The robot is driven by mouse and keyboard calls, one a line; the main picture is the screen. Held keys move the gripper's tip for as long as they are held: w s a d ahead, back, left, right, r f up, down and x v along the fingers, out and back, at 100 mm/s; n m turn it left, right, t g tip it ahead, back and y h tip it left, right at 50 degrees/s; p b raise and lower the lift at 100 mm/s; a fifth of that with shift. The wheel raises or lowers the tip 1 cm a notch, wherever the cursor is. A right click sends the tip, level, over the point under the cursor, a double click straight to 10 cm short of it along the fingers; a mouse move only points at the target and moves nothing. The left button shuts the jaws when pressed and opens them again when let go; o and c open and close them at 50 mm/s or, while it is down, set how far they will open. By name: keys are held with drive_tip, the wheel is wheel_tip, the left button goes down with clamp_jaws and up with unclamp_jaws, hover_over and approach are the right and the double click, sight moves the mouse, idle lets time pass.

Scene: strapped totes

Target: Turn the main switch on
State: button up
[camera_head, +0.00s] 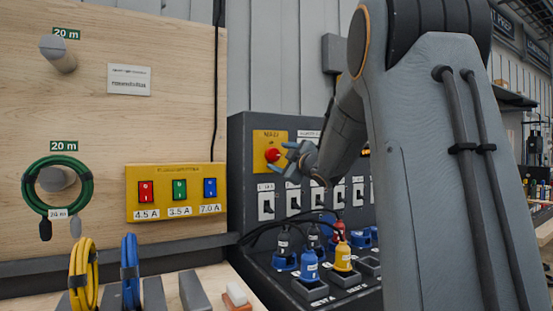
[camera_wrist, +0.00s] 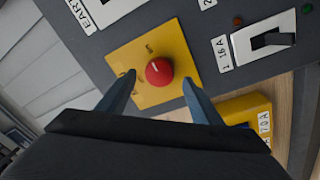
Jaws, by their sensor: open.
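The main switch is a red round knob (camera_head: 272,155) on a yellow plate (camera_head: 263,137) at the upper left of the grey panel. In the wrist view the red knob (camera_wrist: 159,71) shows a white mark on its face, and the yellow plate (camera_wrist: 182,52) lies tilted around it. My gripper (camera_head: 284,161) is just right of the knob in the head view. In the wrist view its two fingers (camera_wrist: 158,92) are apart, one on each side below the knob, with nothing between them. Whether the fingertips touch the plate cannot be told.
The grey panel (camera_head: 240,165) carries a row of breaker switches (camera_head: 266,204) below the knob. Blue and yellow plugs (camera_head: 342,257) with black cables stand in sockets underneath. A yellow box (camera_head: 176,192) with coloured switches is on the wooden board at left. My arm hides the panel's right side.

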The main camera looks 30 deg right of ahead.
drive_tip(key=s, duration=0.4)
drive_tip(key=shift+s+f, duration=0.25)
drive_tip(key=shift+s, duration=0.15)
